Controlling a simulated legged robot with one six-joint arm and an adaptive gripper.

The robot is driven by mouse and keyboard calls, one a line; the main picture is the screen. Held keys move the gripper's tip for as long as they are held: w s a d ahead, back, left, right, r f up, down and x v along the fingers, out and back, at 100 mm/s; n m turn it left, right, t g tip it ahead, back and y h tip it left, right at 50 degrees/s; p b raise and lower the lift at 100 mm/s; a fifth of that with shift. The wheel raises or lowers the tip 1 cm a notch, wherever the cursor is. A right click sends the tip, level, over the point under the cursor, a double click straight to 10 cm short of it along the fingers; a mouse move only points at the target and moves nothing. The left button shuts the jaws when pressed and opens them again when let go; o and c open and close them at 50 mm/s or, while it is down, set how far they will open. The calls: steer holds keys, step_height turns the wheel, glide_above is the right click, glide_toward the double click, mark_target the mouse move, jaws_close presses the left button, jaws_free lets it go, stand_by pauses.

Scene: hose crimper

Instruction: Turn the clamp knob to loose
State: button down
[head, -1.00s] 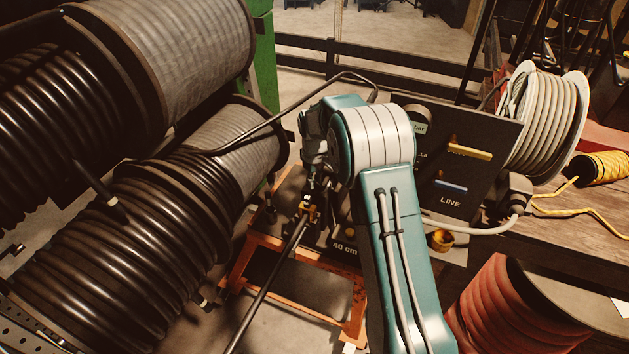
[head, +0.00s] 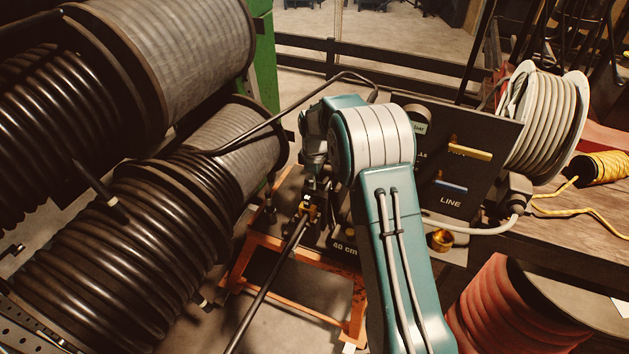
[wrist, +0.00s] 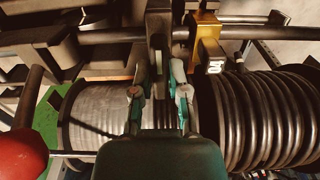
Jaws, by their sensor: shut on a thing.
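My gripper (wrist: 160,72) is at the middle of the wrist view, with one finger on each side of a dark grey upright piece, which I take to be the clamp knob (wrist: 160,38). The fingers are shut on it. A dark bar (wrist: 110,37) runs across behind it, and a brass block (wrist: 207,38) sits on this bar just to the right. In the head view, the brass block (head: 309,209) holds a black hose (head: 268,283). There, my own arm hides the knob and most of the gripper.
Large reels of black hose (head: 110,240) stand close on the left. A dark panel (head: 490,135) with yellow and blue levers stands right of my arm. An orange frame (head: 262,242) is below. In the wrist view, a red ball-shaped knob (wrist: 22,155) is at lower left.

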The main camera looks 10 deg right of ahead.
steer(key=shift+w+r, duration=0.15)
steer(key=shift+w, duration=0.05)
steer(key=c, duration=0.6)
jaws_free()
steer(key=shift+c, duration=0.2)
step_height(320, 180, up, 12)
steer(key=shift+a+f, duration=0.1)
steer(key=shift+f, duration=0.1)
